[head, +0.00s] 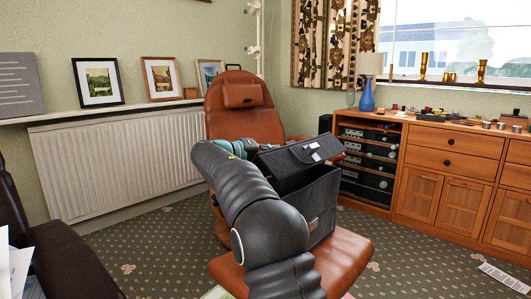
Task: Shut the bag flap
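A black bag (324,203) stands upright on a brown leather seat or footstool (352,252). Its flap (284,160) is raised off the body, slanting over the top, with a gap beneath it on the front side. A small white label shows on the flap. A metal clasp shows on the bag's front. My arm crosses in front of the bag's left side and hides part of it. The end of my arm, with a teal band and my gripper (251,147), is at the flap's left edge. Its fingers are hidden, and I cannot tell whether they touch the flap.
A brown leather recliner (241,112) stands behind the bag. A wooden sideboard (449,177) with stereo units and small items is at right. A white radiator (120,160) is at left, and a dark chair (65,262) is at front left. Patterned carpet is open between them. Papers lie at the lower right.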

